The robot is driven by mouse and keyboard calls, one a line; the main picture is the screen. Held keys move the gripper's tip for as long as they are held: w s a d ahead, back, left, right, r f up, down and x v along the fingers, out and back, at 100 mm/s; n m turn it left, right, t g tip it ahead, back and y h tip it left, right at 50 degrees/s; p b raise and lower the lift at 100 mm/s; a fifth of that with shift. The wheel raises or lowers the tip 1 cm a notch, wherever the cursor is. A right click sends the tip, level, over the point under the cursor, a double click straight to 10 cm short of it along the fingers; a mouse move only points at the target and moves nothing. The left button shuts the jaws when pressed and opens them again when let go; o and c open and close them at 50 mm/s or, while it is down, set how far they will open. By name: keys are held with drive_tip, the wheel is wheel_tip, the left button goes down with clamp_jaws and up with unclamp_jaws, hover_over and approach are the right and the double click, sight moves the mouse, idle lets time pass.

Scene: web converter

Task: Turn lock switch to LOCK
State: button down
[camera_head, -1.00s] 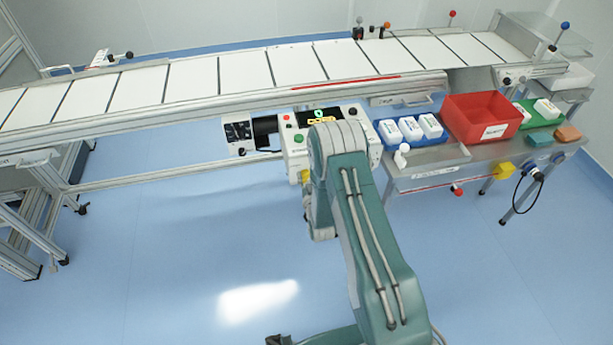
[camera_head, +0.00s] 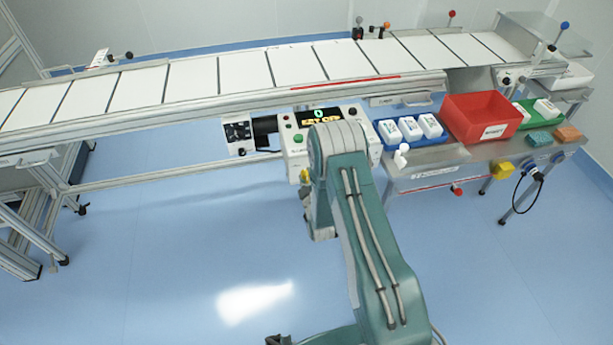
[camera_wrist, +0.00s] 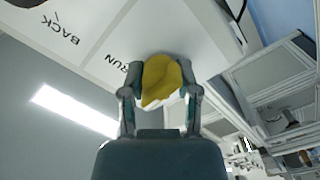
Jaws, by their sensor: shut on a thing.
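A yellow switch knob (camera_wrist: 163,82) sits on a white panel face in the wrist view. My gripper (camera_wrist: 162,76) is shut on this knob, one finger on each side. The printed words RUN and BACK show on the panel to the left of the knob; no LOCK label is visible. My arm hides much of the box there. The lit display (camera_head: 320,117) shows a green 0 and orange text that seems to read KEY OFF.
The long conveyor (camera_head: 220,75) runs behind the box. A side table at right holds a red bin (camera_head: 480,112), a blue tray (camera_head: 447,141) of white blocks and a green tray (camera_head: 525,112). The blue floor (camera_head: 180,250) at front left is clear.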

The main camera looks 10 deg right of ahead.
drive_tip(key=n, duration=0.4)
drive_tip(key=shift+a+n, duration=0.15)
drive_tip(key=shift+n, duration=0.15)
drive_tip(key=shift+f+n, duration=0.1)
drive_tip(key=shift+n, duration=1.6)
drive_tip(key=shift+f, duration=0.1)
drive_tip(key=shift+c, duration=1.7)
unclamp_jaws()
drive_tip(key=s, duration=1.2)
